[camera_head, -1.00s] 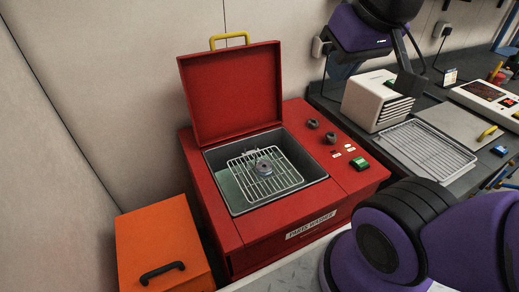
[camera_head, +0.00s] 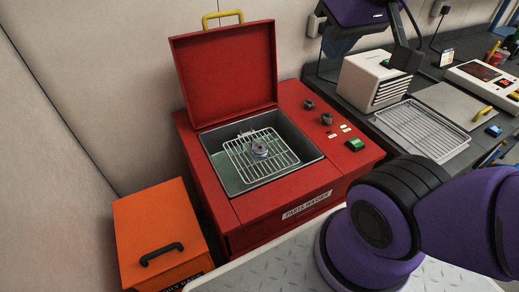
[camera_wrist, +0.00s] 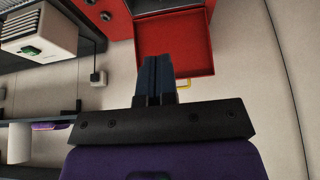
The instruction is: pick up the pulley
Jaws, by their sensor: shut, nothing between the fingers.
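The pulley (camera_head: 260,150), a small grey metal wheel, sits on the wire rack (camera_head: 243,163) inside the open red parts washer (camera_head: 218,213). The washer's red lid (camera_head: 225,70) stands raised at the back. My gripper (camera_wrist: 154,62) shows in the wrist view with its dark fingers together and nothing between them. In that view it points toward the washer, with the raised lid behind the fingertips. The pulley does not show in the wrist view. In the head view my purple arm is at the right, and the fingers cannot be made out clearly there.
An orange box (camera_head: 160,235) with a black handle stands left of the washer. On the dark bench at the right are a white slatted unit (camera_head: 372,82), a wire tray (camera_head: 423,127) and a panel with a red display (camera_head: 488,80).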

